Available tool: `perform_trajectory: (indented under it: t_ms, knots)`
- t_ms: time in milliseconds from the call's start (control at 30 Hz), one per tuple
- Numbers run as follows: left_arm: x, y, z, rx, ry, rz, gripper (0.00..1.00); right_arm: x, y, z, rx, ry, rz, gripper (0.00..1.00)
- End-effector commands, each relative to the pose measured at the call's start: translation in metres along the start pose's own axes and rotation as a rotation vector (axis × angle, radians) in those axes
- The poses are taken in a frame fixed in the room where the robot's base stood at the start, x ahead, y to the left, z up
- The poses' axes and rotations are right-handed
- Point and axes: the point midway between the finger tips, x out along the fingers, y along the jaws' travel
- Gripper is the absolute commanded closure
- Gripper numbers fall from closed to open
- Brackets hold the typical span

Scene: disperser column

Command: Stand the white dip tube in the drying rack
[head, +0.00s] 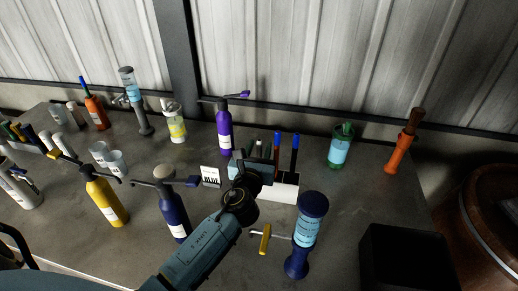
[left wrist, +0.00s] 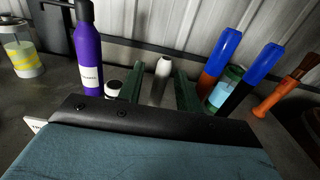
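My left gripper (head: 252,160) is over the left end of a white box-like holder (head: 284,190), which may be the drying rack. In the left wrist view its two dark green fingers (left wrist: 162,88) stand apart. A pale tube with a rounded top (left wrist: 163,67), possibly the white dip tube, shows between them, with gaps on both sides. Its lower part is hidden by the gripper body. Blue-topped pieces (head: 295,150) stand upright at the holder; two also show in the left wrist view (left wrist: 229,50). My right gripper is out of view.
A purple bottle (head: 224,133) stands behind the gripper, and a navy bottle (head: 174,212) and yellow bottle (head: 106,200) to the left. A blue column (head: 303,232) and a yellow-handled tool (head: 265,240) are in front. A green jar (head: 339,149) stands at right. A black box (head: 405,258) is at front right.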

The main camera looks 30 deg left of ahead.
Motion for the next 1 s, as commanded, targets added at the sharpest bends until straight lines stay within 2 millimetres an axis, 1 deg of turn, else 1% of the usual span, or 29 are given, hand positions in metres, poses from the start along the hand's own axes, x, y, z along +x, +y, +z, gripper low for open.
perform_trajectory:
  t_ms: [267,367,433,567,800,900,1000]
  knots:
    - [0.0,0.0,0.0,0.0,0.0,0.0,0.61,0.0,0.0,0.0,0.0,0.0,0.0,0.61]
    - [-0.005,0.0,-0.001,0.0,0.002,0.0,0.61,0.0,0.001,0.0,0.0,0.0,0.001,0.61]
    - [-0.013,0.0,-0.001,0.0,0.002,0.0,0.61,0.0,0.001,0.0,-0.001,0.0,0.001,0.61]
    - [-0.037,0.0,-0.002,-0.001,0.003,-0.001,0.61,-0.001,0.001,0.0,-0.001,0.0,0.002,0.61]
    - [-0.092,0.0,-0.002,0.0,0.003,-0.001,0.61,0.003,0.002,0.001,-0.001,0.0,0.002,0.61]
    - [-0.11,0.0,-0.002,-0.002,0.003,0.0,0.61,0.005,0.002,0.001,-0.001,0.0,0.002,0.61]
    - [-0.123,0.0,-0.001,-0.001,0.001,0.0,0.61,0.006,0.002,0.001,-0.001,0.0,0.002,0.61]
